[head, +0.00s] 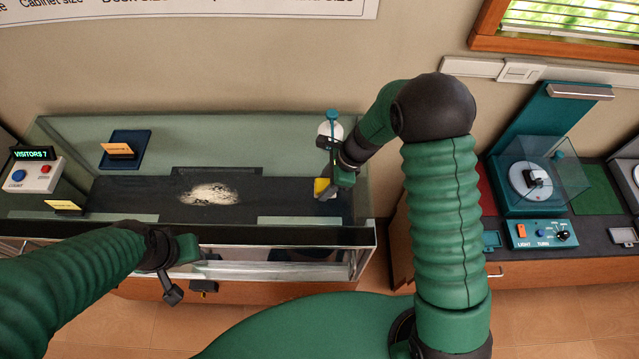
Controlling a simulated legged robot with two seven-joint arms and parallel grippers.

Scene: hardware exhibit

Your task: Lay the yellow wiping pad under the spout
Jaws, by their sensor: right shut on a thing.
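The yellow wiping pad (321,187) is a small yellow patch at the right end of the glass case. My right gripper (334,181) is beside it, pointing down into the case, and appears shut on it; dark finger parts hide some of the pad. Just behind the gripper is a white rounded thing with a teal top (331,128), partly covered by my wrist. I cannot make out a spout clearly. My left gripper (186,273) hangs in front of the case's front edge, away from the pad. Its finger gap does not show clearly.
The glass case (200,234) has a dark floor with a pale powdery patch (211,194). A blue stand with an orange label (124,150) and a visitor counter box (35,175) are at left. A teal turntable exhibit (540,233) stands at right, beyond my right arm.

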